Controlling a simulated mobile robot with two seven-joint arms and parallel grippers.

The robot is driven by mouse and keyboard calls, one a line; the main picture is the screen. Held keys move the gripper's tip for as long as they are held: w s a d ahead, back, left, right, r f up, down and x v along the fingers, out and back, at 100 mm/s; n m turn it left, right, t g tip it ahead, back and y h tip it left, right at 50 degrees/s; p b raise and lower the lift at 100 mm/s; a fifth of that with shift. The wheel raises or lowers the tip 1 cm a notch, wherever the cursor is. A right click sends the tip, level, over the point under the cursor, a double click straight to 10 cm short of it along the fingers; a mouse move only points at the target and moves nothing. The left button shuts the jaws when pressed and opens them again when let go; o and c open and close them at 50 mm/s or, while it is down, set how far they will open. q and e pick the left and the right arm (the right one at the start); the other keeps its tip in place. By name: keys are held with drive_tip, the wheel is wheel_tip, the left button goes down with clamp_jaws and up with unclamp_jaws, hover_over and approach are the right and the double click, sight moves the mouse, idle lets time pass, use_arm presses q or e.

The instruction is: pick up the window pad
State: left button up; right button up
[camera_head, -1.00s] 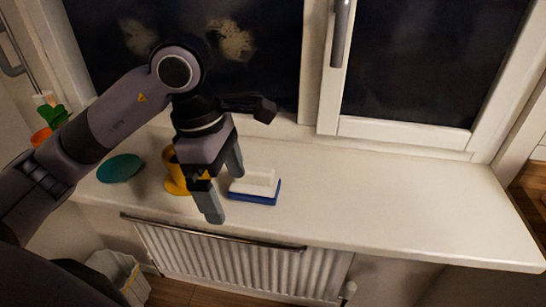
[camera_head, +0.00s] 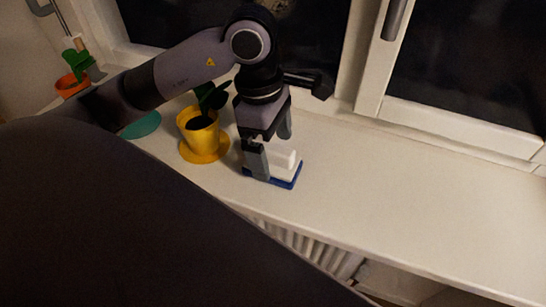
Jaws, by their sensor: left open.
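The window pad (camera_head: 284,166), a white block on a blue base, lies on the white window sill, right of a yellow pot. My left gripper (camera_head: 271,156) points down over the pad's left part with its fingers apart. The nearer finger hides the pad's left front, and the farther finger is behind the pad's back left. I cannot tell whether either finger touches it. My right gripper is not in view.
The yellow pot (camera_head: 201,134) with a plant stands on a yellow saucer just left of the gripper. A teal disc (camera_head: 143,125) and an orange pot (camera_head: 70,85) are farther left. The sill (camera_head: 400,195) is clear to the right. A radiator (camera_head: 312,249) is below its front edge.

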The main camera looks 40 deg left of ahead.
sight(274, 147)
use_arm(q)
drive_tip(key=shift+d+f, duration=0.2)
drive_tip(key=shift+f, duration=1.05)
drive_tip(key=shift+w, duration=0.1)
drive_tip(key=c, duration=1.3)
drive_tip(key=shift+r, duration=0.15)
wheel_tip(274, 147, up, 20)
drive_tip(key=p, duration=0.2)
